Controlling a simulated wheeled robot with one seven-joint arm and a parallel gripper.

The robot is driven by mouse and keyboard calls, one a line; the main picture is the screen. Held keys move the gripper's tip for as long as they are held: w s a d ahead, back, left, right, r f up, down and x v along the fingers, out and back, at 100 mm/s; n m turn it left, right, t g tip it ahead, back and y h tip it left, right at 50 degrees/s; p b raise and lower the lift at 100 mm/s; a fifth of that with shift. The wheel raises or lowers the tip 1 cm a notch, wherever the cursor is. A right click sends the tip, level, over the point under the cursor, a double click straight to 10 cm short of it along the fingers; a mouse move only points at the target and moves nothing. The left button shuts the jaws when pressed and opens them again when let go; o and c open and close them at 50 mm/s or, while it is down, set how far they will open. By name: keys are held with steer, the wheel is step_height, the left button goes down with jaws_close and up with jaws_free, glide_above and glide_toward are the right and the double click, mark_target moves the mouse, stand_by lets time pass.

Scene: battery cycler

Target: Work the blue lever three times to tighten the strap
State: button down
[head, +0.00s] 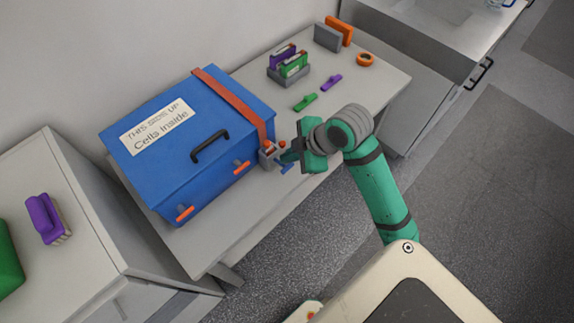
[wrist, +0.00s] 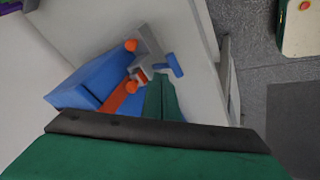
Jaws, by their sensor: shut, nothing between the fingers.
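A blue case (head: 185,140) stands on the grey table with a red-orange strap (head: 232,98) over its lid and down its front right side. A grey ratchet (head: 267,157) with orange knobs sits at the strap's lower end. The blue lever (head: 286,168) sticks out from the ratchet; its blue bar (wrist: 172,65) also shows in the wrist view, with the grey ratchet arm (wrist: 150,40). My gripper (head: 288,156) is shut and empty, close beside the ratchet and lever. In the wrist view its green fingers (wrist: 163,98) end near the lever; I cannot tell whether they touch it.
Behind my gripper the table holds a green clip (head: 305,101), a purple clip (head: 331,83), an orange tape roll (head: 365,60) and a grey holder (head: 290,76). A cabinet with a purple brush (head: 46,219) stands at the left. Open floor lies in front.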

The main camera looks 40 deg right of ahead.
steer(key=r, duration=0.2)
steer(key=w+r, duration=0.1)
steer(key=r, duration=0.1)
steer(key=shift+w+a+r, duration=0.15)
steer(key=shift+w+r, duration=0.05)
steer(key=shift+r, duration=0.2)
stand_by(0.5)
steer(key=shift+s, duration=0.1)
stand_by(0.3)
stand_by(1.3)
